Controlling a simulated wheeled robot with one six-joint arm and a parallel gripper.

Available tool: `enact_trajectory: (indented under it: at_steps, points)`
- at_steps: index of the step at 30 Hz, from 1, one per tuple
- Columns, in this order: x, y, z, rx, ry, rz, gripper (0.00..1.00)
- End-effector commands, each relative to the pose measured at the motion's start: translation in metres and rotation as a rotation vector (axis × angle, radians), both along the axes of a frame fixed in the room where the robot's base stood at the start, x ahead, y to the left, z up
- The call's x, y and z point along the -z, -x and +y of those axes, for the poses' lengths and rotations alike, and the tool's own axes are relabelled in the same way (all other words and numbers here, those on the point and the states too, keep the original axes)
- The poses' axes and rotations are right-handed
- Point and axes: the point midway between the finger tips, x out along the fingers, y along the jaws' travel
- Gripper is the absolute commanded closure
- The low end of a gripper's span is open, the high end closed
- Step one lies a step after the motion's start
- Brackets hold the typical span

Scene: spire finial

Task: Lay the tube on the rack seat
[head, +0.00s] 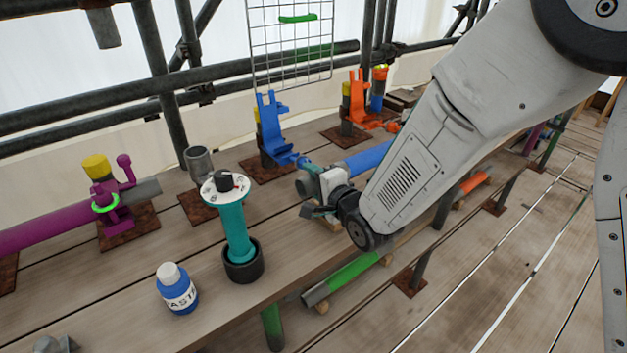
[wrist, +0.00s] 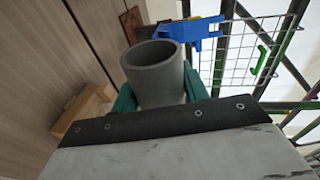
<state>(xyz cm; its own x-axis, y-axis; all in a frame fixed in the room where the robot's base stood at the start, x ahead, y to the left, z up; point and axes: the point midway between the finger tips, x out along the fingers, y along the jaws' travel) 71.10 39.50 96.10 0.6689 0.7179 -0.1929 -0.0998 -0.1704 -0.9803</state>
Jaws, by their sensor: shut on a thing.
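My gripper (head: 310,184) is shut on a tube, its teal fingers on either side of the tube's grey end (wrist: 155,75). In the head view the tube's blue length (head: 368,158) runs back to the right, partly hidden behind my arm. The blue rack seat (head: 272,130) stands on a rusty plate just left of and behind the gripper. It also shows in the wrist view (wrist: 190,30), beyond the tube's open end. I cannot tell whether the tube touches the seat.
A purple tube (head: 50,228) lies at left, an orange seat (head: 362,108) behind. A teal tool (head: 234,225) stands in a black cup beside a blue bottle (head: 177,290). A green tube (head: 355,272) lies low in front. A wire grid (head: 290,45) hangs behind.

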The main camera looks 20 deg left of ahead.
Motion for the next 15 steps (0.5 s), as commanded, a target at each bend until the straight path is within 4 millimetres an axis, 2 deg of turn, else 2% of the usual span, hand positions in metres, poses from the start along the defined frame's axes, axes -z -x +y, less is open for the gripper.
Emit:
enact_trajectory:
  at_steps: [5, 15]
  points:
    - [0.001, 0.001, -0.001, 0.001, 0.015, -0.028, 1.0]
    - [0.023, 0.001, -0.001, 0.001, 0.015, -0.028, 1.0]
